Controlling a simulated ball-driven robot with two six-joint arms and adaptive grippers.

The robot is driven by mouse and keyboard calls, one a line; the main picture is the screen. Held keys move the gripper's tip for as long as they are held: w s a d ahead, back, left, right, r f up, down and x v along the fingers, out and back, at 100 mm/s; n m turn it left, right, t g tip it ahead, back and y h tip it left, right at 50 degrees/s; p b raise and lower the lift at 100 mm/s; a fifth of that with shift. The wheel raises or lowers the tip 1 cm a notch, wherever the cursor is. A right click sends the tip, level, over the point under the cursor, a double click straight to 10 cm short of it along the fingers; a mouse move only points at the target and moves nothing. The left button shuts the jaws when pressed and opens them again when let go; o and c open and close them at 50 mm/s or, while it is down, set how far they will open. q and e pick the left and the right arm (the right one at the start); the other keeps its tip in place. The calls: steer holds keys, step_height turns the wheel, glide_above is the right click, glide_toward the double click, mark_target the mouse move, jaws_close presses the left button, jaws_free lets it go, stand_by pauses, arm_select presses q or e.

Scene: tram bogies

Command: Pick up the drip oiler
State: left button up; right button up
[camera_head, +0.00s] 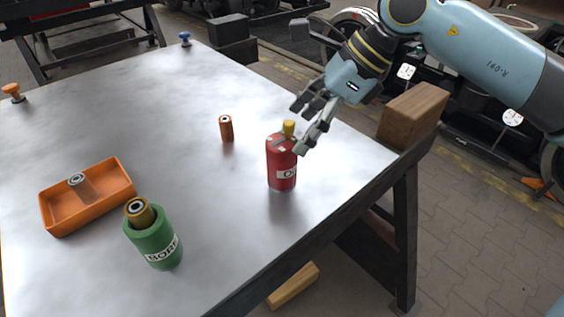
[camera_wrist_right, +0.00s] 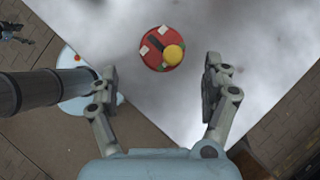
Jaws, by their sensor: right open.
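The drip oiler appears to be the red can (camera_head: 281,168) with a yellow top and a white label starting with "D", upright near the right edge of the metal table. From above it shows in the wrist view (camera_wrist_right: 153,49) as a red disc with a yellow knob, dark bar and pale patches. My right gripper (camera_head: 302,126) is open and empty, above and just right of the can; one finger overlaps the can's upper right edge in the head view. In the wrist view the can lies beyond the spread fingers, between their lines. My left gripper is not in view.
A green "BORE"-like labelled can (camera_head: 155,243) stands at the front. An orange tray (camera_head: 107,209) holds a small grey cylinder (camera_head: 80,186). A copper-coloured cylinder (camera_head: 226,130) stands behind the red can. A wooden block (camera_head: 412,115) sits beyond the table's right edge.

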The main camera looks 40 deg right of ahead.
mark_target(291, 141)
steer(key=x, duration=0.7)
steer(key=shift+w+d+f, duration=0.1)
steer(key=shift+f, duration=0.2)
steer(key=shift+c, duration=0.4)
steer(key=c, duration=1.3)
steer(key=shift+o, duration=0.2)
steer(key=shift+r, duration=0.1)
